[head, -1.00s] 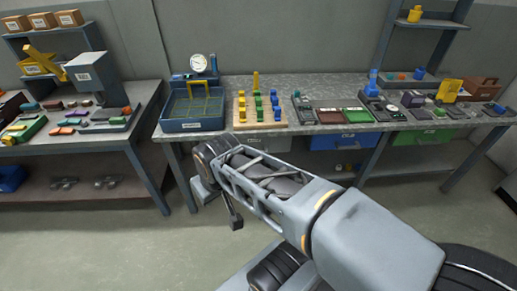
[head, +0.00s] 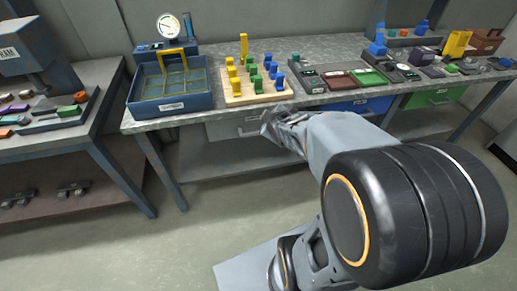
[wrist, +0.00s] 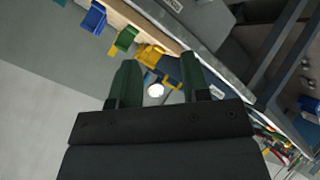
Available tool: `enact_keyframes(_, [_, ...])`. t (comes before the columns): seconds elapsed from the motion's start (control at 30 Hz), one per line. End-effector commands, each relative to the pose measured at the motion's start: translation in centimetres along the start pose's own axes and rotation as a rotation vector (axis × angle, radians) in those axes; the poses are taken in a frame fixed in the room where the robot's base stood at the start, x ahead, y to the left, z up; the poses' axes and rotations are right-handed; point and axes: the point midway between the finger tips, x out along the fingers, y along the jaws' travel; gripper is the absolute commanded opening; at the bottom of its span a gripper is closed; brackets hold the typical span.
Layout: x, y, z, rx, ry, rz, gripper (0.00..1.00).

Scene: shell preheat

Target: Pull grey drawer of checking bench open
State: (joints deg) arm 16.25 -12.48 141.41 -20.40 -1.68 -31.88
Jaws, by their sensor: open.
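The checking bench (head: 330,48) has a grey drawer (head: 232,128) under its top, left of a blue drawer. In the head view the drawer looks shut, and my arm hides its right part. My gripper (head: 272,124) is in front of that right part; contact cannot be told. In the wrist view my gripper (wrist: 158,68) is open, its two green fingers apart with nothing held between them. A grey face beside the bench edge (wrist: 205,25) there looks like the drawer front. The drawer's handle is not clear between the fingers.
A blue tray (head: 168,107) and a peg board (head: 258,98) with coloured pegs stand on the bench above the drawer. The blue drawer (head: 358,106) and a green drawer (head: 436,97) are to the right. A second bench (head: 60,130) is at left. Floor in front is clear.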

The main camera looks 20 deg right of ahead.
Motion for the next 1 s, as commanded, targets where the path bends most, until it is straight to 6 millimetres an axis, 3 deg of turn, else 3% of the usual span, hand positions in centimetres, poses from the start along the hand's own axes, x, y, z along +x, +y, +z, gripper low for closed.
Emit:
enact_keyframes(0.03, [4.5,-2.0,2.9,-0.095,0.051,0.038,0.43])
enact_keyframes(0.1, [7.6,-2.5,4.5,-0.242,0.141,0.103,0.43])
enact_keyframes(0.3, [13.6,-5.5,8.4,-0.563,0.382,0.261,0.43])
enact_keyframes(0.43, [15.3,-7.4,10.2,-0.682,0.505,0.350,0.43])
enact_keyframes(0.67, [16.1,-9.1,11.7,-0.771,0.626,0.451,0.43])
enact_keyframes(0.77, [16.5,-9.2,11.4,-0.782,0.646,0.467,0.43])
enact_keyframes(1.0, [19.3,-8.7,8.5,-0.786,0.655,0.472,0.43])
